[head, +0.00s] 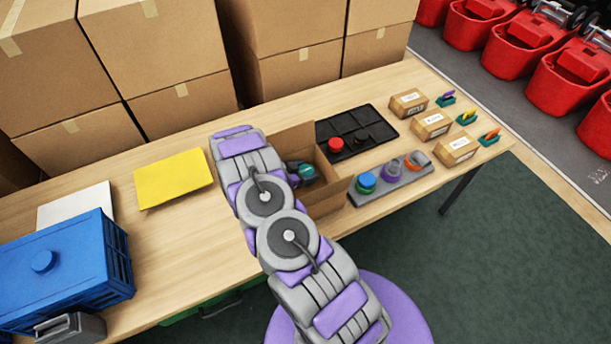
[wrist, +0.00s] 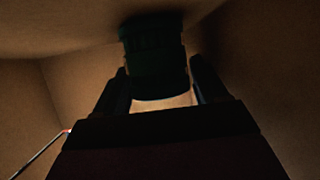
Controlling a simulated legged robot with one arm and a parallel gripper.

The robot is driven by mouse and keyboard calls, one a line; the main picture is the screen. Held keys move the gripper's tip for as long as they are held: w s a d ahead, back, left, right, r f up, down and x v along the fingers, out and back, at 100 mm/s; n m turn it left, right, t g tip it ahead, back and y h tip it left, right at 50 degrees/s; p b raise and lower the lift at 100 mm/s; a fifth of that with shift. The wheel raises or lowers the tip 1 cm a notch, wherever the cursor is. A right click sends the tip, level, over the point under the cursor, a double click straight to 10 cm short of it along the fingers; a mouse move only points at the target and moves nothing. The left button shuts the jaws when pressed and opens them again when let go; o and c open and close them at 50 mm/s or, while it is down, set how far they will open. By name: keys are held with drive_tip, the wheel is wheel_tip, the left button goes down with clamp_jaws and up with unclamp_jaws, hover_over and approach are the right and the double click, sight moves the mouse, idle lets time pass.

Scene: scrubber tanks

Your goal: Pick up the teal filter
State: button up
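The teal filter (head: 307,172) is in an open cardboard box (head: 325,200) in the middle of the table, partly hidden by my arm. My gripper (head: 294,171) reaches down into this box. In the wrist view the filter (wrist: 155,55) looks dark and cylindrical, with a wider ribbed far end. It lies between the two fingers of my gripper (wrist: 160,85), one on each side. The picture is too dark to tell whether the fingers press on it or only stand around it.
A black compartment tray (head: 378,122) holding a red piece stands behind the box. A grey holder (head: 400,180) with coloured round parts stands to its right. Small cartons (head: 431,124) line the right end. A yellow sheet (head: 173,178) and blue crate (head: 60,265) are left.

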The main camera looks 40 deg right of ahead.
drive_tip(key=shift+a, duration=0.1)
drive_tip(key=c, duration=0.3)
drive_tip(key=shift+d, duration=0.3)
drive_tip(key=c, duration=0.3)
drive_tip(key=shift+c, duration=0.2)
